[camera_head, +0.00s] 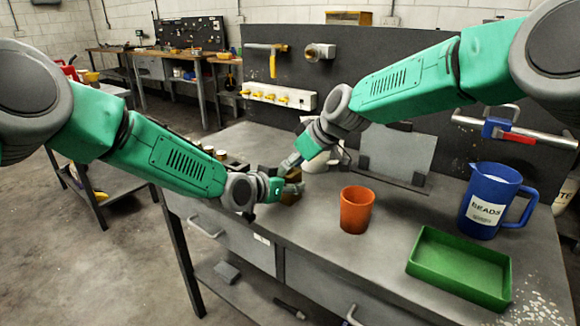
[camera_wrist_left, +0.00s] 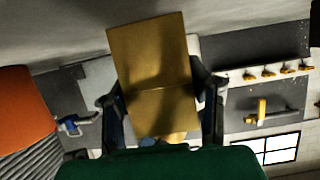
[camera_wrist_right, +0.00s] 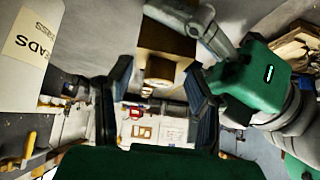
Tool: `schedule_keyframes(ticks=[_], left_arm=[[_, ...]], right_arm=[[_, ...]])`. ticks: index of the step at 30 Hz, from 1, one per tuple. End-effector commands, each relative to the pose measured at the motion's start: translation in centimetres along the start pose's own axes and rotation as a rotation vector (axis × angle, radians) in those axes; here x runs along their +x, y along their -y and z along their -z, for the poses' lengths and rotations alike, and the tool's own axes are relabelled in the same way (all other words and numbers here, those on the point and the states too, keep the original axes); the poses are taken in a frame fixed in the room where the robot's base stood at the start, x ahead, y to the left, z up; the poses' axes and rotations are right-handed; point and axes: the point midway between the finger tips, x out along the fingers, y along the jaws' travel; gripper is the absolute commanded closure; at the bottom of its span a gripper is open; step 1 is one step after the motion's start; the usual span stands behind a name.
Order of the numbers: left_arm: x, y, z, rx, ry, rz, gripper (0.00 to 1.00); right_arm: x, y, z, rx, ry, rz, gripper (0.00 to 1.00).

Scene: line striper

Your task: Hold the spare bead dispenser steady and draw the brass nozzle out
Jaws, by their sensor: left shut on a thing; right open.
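The bead dispenser, a brass-yellow box (camera_head: 291,198), is mostly hidden by my grippers in the head view. It shows large in the left wrist view (camera_wrist_left: 150,75), between the fingers of my left gripper (camera_wrist_left: 161,95), which is shut on it. In the right wrist view the box (camera_wrist_right: 165,38) is at the top centre. The round brass nozzle (camera_wrist_right: 160,70) sticks out from it towards my right gripper (camera_wrist_right: 158,78). My right gripper is open, its fingers on either side of the nozzle.
An orange cup (camera_head: 356,211) stands on the grey bench (camera_head: 310,225) close right of the grippers. A blue bead jug (camera_head: 489,202) and green tray (camera_head: 462,266) are farther right. A white container (camera_head: 322,160) is behind my right gripper. Small jars (camera_head: 228,159) stand behind my left arm.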

Motion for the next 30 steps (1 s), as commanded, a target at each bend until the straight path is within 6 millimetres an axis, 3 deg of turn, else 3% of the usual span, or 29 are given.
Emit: schedule_keyframes(ticks=[21,30], left_arm=[[0.0,0.1,-0.1,-0.001,0.001,0.001,1.0],[0.0,0.1,-0.1,-0.001,0.001,0.001,1.0]], right_arm=[[-5.9,-0.1,0.1,0.001,-0.002,-0.001,0.53],[-7.5,0.0,0.0,0.001,0.0,0.0,0.53]])
